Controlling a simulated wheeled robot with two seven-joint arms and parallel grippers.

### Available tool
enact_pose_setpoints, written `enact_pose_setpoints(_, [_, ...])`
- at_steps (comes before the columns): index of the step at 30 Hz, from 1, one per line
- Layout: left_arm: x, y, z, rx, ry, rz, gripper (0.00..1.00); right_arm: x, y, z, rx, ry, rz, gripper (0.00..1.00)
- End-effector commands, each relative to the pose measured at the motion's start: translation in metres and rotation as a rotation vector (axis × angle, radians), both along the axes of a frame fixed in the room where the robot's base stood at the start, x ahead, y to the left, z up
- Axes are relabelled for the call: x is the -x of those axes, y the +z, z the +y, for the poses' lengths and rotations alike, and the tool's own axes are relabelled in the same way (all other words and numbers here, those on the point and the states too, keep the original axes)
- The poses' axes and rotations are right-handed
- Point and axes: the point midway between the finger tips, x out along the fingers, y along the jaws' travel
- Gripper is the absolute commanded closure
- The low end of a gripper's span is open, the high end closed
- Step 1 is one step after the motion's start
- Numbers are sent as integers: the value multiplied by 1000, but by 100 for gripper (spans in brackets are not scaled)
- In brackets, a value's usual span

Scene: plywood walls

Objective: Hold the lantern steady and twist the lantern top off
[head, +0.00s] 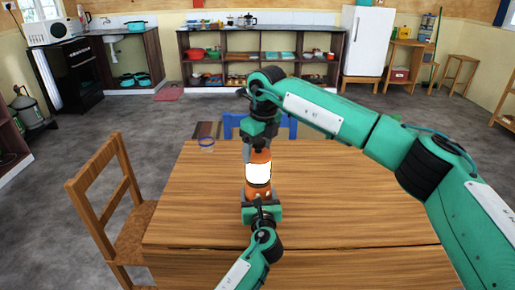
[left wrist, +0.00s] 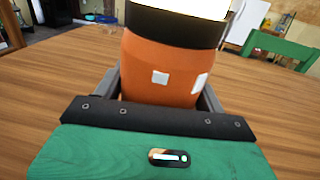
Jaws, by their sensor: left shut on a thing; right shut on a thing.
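The lantern (head: 258,173) stands upright on the wooden table, with an orange base, a glowing white middle and an orange top. My left gripper (head: 260,200) comes from the front and is shut on the orange base. In the left wrist view the base (left wrist: 160,75) sits between the grey fingers, with a dark band and the bright glass above it. My right gripper (head: 257,147) points down from above and is shut on the lantern top (head: 260,156). The right fingers hide much of the top.
The wooden table (head: 340,200) is clear to the right of the lantern. A blue ring-shaped item (head: 206,142) lies near the far left edge. A wooden chair (head: 110,190) stands at the left, and a blue chair (head: 232,122) is behind the table.

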Motion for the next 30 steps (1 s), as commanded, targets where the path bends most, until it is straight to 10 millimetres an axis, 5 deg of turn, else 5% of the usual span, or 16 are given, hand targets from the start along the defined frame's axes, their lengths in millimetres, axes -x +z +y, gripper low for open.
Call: enact_pose_setpoints(30, [0, -1, 0, -1, 1, 2, 52, -1, 1, 0, 0, -283, -1, 57])
